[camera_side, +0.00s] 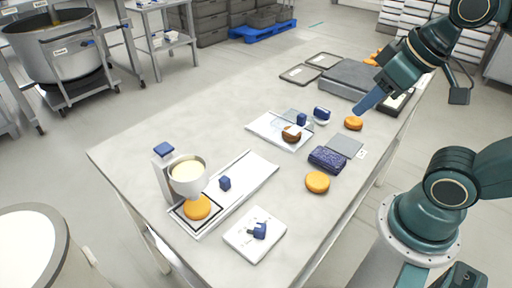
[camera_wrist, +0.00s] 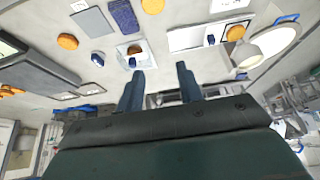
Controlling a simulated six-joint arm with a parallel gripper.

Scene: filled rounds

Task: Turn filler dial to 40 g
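The filler (camera_side: 188,180) is a white funnel of cream on a stand at the table's left end. An orange-brown round (camera_side: 197,207) lies beneath it. A white plate with a dark blue knob (camera_side: 258,230) lies in front of the filler's tray and looks like the dial; its marks are too small to read. My gripper (camera_side: 368,103) is in the air over the table's far right, well away from the knob. In the wrist view my gripper (camera_wrist: 160,82) has its two blue fingers apart with nothing between them. The filler (camera_wrist: 268,45) shows there at upper right; I cannot make out the dial.
A long white tray (camera_side: 250,177) with a blue block joins the filler. A clear-and-white tray (camera_side: 270,128) holds a darker round. A blue pad (camera_side: 327,159), loose rounds (camera_side: 317,182) and a grey machine (camera_side: 350,80) stand to the right. The table's left back is clear.

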